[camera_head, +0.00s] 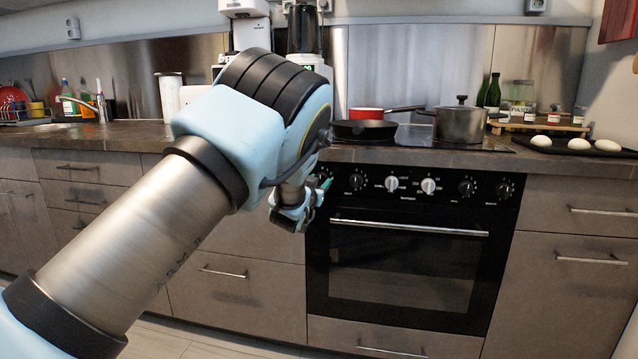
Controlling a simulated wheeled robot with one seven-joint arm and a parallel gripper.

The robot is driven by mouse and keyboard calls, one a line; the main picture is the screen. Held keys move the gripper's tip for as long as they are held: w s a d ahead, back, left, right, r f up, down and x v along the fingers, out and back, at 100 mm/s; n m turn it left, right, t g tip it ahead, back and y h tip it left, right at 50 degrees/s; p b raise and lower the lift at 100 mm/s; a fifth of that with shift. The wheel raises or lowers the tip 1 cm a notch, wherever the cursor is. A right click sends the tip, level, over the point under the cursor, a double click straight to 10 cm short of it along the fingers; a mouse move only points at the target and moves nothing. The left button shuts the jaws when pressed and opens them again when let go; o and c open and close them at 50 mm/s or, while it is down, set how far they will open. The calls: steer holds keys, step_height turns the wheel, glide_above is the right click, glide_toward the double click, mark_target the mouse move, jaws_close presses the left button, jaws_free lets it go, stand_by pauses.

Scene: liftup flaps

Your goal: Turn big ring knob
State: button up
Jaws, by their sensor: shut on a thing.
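The black oven front (400,270) carries a row of knobs: black ones at both sides and two white ones (391,183) in the middle. My gripper (323,184) is at the left end of this row, its fingers shut on the leftmost black knob (323,176). The gripper and its greenish fingertips hide much of that knob, so its angle cannot be read. Another black knob (356,181) is just to the right, clear of the fingers. None of the knobs has a label readable enough to say which is the big ring knob.
A frying pan (364,130), a red pan (366,113) and a steel pot (460,124) stand on the hob above. The oven handle (408,228) sticks out below the knobs. My arm covers the left-middle of the view. Drawers with bar handles flank the oven.

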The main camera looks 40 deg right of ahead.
jaws_close()
steer(key=shift+m, duration=0.3)
steer(key=m+b, duration=0.2)
steer(key=m, duration=0.3)
steer(key=shift+f, duration=0.1)
steer(key=m+b, duration=0.2)
steer(key=m, duration=0.3)
steer(key=shift+m+y, duration=0.4)
steer(key=o, duration=0.9)
jaws_free()
steer(key=shift+s+a+r, duration=0.1)
steer(key=shift+r, duration=0.1)
